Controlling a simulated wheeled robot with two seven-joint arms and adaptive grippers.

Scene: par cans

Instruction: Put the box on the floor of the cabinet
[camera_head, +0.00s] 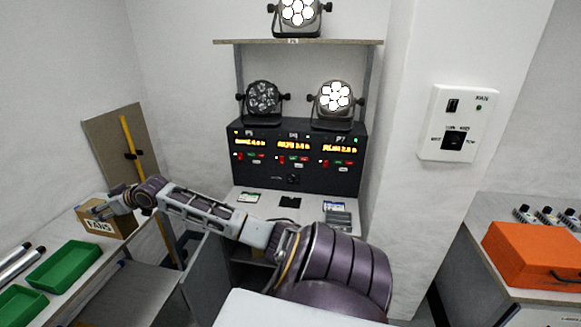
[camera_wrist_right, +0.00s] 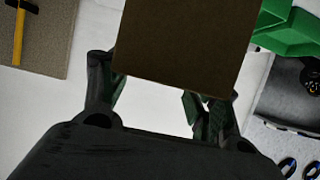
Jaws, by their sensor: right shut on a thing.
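A brown cardboard box (camera_head: 108,226) labelled FANS is at the left counter in the head view. My right gripper (camera_head: 108,207) is shut on it, reaching across from the centre. In the right wrist view the box (camera_wrist_right: 185,40) sits between the two fingers of the gripper (camera_wrist_right: 158,95). I cannot tell whether its underside touches the counter. The grey cabinet (camera_head: 205,283) stands under the lamp console, with a panel that looks like an open door facing front. Its floor is mostly hidden behind my right arm. My left gripper is not in view.
Green trays (camera_head: 65,266) and metal tubes (camera_head: 15,262) lie on the left counter near the box. A board with a yellow bar (camera_head: 130,142) leans behind it. An orange case (camera_head: 535,257) is on the right counter. A wall pillar stands right of the console.

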